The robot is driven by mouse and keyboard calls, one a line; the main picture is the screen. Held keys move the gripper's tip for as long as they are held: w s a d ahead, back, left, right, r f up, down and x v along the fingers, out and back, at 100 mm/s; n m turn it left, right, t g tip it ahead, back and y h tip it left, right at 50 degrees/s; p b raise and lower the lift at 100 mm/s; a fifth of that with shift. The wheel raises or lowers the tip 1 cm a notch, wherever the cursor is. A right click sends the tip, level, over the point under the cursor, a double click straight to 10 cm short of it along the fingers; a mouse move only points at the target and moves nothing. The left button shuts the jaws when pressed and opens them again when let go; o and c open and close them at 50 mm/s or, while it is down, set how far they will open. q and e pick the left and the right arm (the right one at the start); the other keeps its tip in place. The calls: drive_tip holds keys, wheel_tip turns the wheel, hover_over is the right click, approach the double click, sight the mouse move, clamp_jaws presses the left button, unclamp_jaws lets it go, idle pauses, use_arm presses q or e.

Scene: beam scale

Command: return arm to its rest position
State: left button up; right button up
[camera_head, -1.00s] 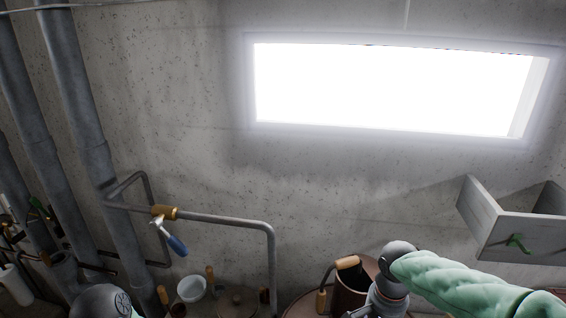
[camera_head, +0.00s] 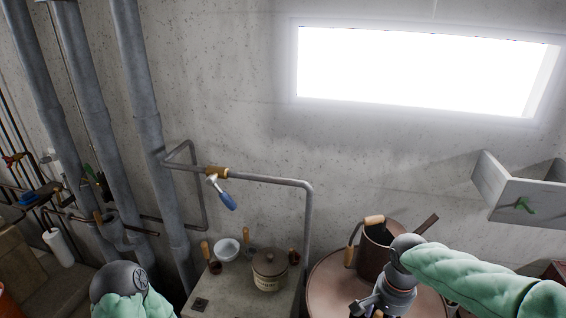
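My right arm, in a green padded sleeve, comes in from the right in the head view. Its grey wrist points down over a round brown table, and my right gripper (camera_head: 371,308) shows only in part at the bottom edge. I cannot tell whether its fingers are open or shut. My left arm shows only as a grey joint and a green sleeve at the bottom left. My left gripper is out of the frame. No beam scale shows clearly.
A brown can (camera_head: 375,256) with a wooden handle stands on the round table (camera_head: 325,285), close beside my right wrist. A lidded pot (camera_head: 269,270) and a white bowl (camera_head: 227,249) stand on a stone counter (camera_head: 230,299). Pipes (camera_head: 143,130) and a blue-handled tap (camera_head: 227,199) line the wall.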

drive_tip(key=a+f+n+y, duration=0.15)
drive_tip(key=a+f, duration=0.25)
drive_tip(key=f, duration=0.5)
drive_tip(key=a+f+n+y, duration=0.15)
drive_tip(key=a+f, duration=0.25)
drive_tip(key=f, duration=0.5)
drive_tip(key=s+a+f+n, duration=0.1)
drive_tip(key=s+a+f, duration=0.2)
drive_tip(key=s+f, duration=0.35)
drive_tip(key=s+a+f+n, duration=0.1)
drive_tip(key=s+a+f, duration=0.25)
drive_tip(key=f, duration=0.65)
use_arm(q)
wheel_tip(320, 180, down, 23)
drive_tip(key=b, duration=2.2)
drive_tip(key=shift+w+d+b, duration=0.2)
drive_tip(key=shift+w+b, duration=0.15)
use_arm(e)
wheel_tip(320, 180, down, 23)
drive_tip(key=d, duration=0.1)
drive_tip(key=shift+s+r+y, duration=0.2)
drive_tip(key=shift+s+y, duration=0.15)
drive_tip(key=shift+y, duration=0.05)
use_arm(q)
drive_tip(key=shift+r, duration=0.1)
